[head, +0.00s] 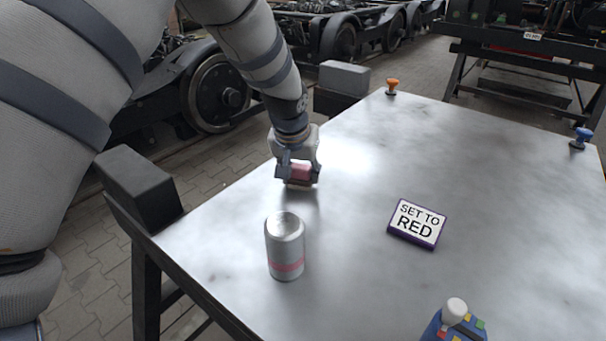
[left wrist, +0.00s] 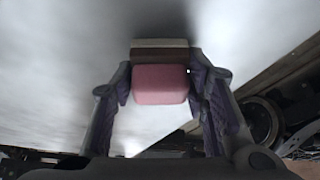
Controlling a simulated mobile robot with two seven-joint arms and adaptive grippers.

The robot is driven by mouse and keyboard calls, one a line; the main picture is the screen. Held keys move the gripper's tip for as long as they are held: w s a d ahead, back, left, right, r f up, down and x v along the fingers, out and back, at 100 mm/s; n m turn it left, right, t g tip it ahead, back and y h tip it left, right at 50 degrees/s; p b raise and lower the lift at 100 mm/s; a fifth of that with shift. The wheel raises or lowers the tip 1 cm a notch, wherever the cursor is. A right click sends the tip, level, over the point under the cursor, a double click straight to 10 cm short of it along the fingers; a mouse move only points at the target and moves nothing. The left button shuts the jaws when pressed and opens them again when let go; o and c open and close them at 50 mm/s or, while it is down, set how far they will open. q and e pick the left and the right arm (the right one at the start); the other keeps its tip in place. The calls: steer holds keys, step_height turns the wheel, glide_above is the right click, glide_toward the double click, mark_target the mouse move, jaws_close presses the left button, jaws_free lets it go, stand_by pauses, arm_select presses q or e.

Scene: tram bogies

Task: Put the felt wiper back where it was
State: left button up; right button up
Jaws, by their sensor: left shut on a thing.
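The felt wiper is a small block with a pink body (head: 300,171) and a brown and pale layered base. My left gripper (head: 298,174) is shut on it near the left edge of the metal table, beyond the silver can. In the left wrist view the wiper (left wrist: 160,84) sits between the two fingers (left wrist: 160,95), pink part toward the camera. Its base is close to the table top; I cannot tell whether it touches. My right gripper is not in view.
A silver can (head: 285,248) with a pink band stands nearer on the table (head: 350,290). A sign (head: 417,222) reads "SET TO RED". A blue device (head: 452,325) with a white knob is at the front. Orange (head: 392,87) and blue (head: 581,138) knobs sit at the far edges.

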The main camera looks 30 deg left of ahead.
arm_select(q)
steer(key=shift+s+d+r, duration=0.15)
steer(key=shift+s+r, duration=0.15)
steer(key=shift+w+f, duration=0.25)
steer(key=shift+w, duration=0.15)
steer(key=o, duration=1.2)
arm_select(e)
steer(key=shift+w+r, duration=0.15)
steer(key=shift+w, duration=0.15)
arm_select(q)
steer(key=shift+r, duration=0.35)
steer(key=p+v, duration=0.2)
steer(key=v, duration=0.9)
steer(key=shift+s+r, duration=0.25)
steer(key=shift+r, duration=0.05)
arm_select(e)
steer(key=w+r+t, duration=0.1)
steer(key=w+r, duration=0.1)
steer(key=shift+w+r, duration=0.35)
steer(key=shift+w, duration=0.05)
